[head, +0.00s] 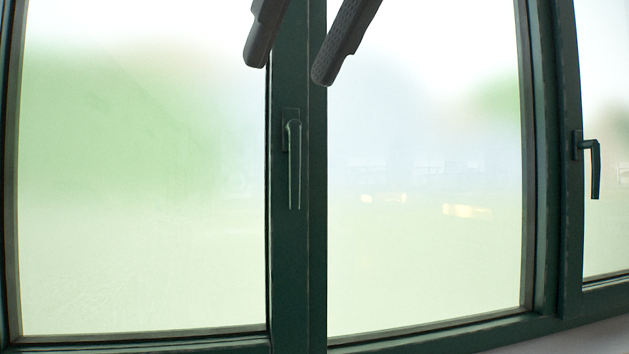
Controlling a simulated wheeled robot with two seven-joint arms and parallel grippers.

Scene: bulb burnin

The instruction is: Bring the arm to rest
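Two dark grey fingers of my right gripper (289,66) hang down from the top edge of the head view, a little left of the middle. The fingers stand apart with a clear gap between their tips, and nothing shows between them. The rest of this gripper and its arm lie outside the picture. My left gripper is not in view.
A window with a dark green frame (302,270) and blurred panes (140,220) fills the view behind the fingers. One handle (294,160) hangs on the middle post, another handle (594,165) at the right. No table or loose object shows.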

